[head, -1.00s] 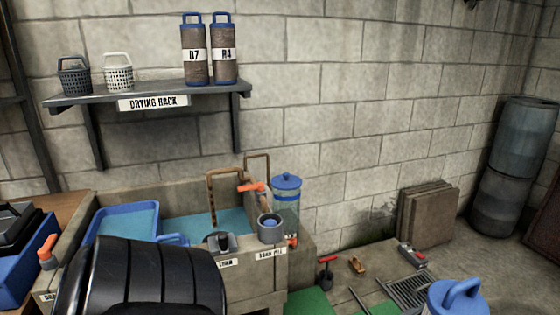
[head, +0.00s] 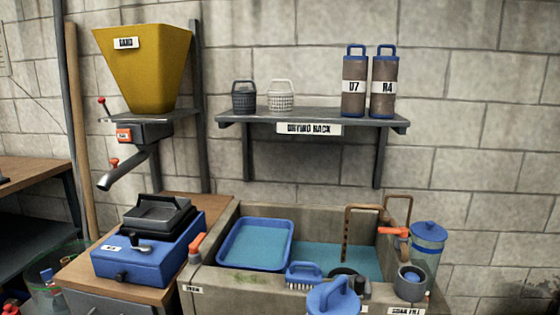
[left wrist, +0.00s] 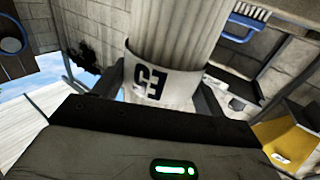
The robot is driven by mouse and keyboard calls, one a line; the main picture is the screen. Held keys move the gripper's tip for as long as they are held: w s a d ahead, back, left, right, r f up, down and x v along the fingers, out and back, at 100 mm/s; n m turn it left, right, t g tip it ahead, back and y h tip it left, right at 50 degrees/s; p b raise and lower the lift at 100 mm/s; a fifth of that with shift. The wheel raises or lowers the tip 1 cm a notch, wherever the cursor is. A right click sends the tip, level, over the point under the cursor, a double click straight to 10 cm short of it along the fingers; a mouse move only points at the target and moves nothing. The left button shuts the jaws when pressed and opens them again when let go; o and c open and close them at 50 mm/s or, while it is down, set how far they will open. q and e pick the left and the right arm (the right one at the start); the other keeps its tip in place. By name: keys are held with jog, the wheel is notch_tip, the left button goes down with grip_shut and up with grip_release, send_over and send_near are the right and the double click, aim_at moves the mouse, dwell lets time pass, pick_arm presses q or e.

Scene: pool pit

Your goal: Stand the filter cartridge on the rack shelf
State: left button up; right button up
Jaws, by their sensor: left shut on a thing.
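The rack shelf (head: 225,119), labelled "DRYING RACK", is on the block wall in the head view. Two brown cartridges with blue caps, D7 (head: 353,102) and R4 (head: 384,103), stand side by side at its right end. My left gripper (left wrist: 165,95) is shut around a pale, ribbed filter cartridge (left wrist: 178,35) with an E5 label, in the left wrist view. A blue cap with a loop handle (head: 335,299), apparently this cartridge's top, shows at the bottom of the head view, in front of the basin and below the shelf. My right gripper is not in view.
A dark basket (head: 244,101) and a pale basket (head: 281,100) stand on the shelf's left part. Between the pale basket and D7 the shelf is bare. A yellow sand hopper (head: 143,75) stands left. The basin (head: 210,285) with upright brown pipes lies below the shelf.

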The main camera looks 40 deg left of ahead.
pick_arm(q)
jog(key=shift+a+r, duration=0.2)
jog(key=shift+a, duration=0.15)
